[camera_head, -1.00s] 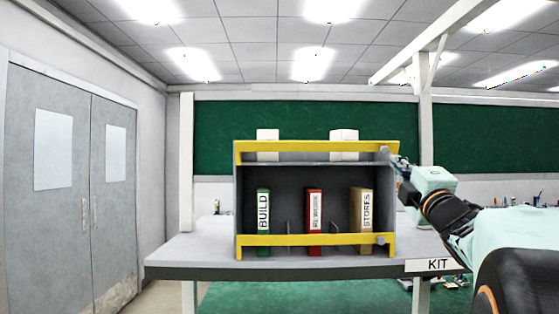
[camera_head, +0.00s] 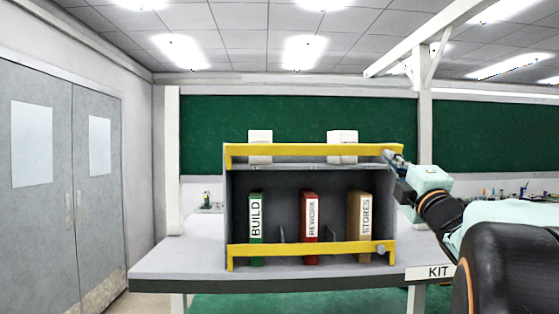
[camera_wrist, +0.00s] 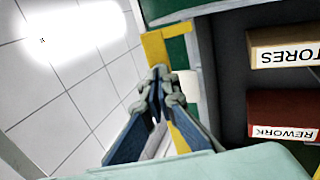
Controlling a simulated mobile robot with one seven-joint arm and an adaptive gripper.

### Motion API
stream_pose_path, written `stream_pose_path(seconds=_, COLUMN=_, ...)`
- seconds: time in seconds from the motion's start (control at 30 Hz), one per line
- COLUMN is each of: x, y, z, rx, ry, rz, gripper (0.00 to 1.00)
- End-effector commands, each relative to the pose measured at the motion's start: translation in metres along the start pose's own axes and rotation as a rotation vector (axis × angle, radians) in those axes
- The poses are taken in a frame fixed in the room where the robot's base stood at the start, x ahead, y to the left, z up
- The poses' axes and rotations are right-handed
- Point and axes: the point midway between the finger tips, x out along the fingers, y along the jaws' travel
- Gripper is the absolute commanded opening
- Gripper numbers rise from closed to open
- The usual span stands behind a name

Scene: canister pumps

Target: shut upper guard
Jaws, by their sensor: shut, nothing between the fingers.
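The upper guard (camera_head: 300,150) is a yellow bar across the top front of a dark grey shelf unit (camera_head: 229,205). It looks about level. My gripper (camera_head: 391,156) is shut and empty at the right end of this bar, overlapping it in the head view; I cannot tell whether they touch. In the wrist view, my gripper's fingertips (camera_wrist: 160,75) are together near a yellow strip (camera_wrist: 155,48), probably part of the guard. A knob at the bar's right end is not clear behind the fingers.
A lower yellow guard (camera_head: 300,249) with a grey knob (camera_head: 381,248) crosses the shelf front. Green BUILD (camera_head: 256,228), red REWORK (camera_head: 310,228) and tan STORES (camera_head: 362,224) binders stand inside. White boxes (camera_head: 260,147) show above the upper bar. The bench (camera_head: 180,255) carries the unit.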

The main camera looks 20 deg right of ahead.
Motion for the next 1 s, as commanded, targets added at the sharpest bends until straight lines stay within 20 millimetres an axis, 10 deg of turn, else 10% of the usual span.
stream_pose_path(seconds=1.0, x=0.029, y=0.021, z=0.0, rx=0.0, ry=0.0, rz=-0.223, gripper=0.0)
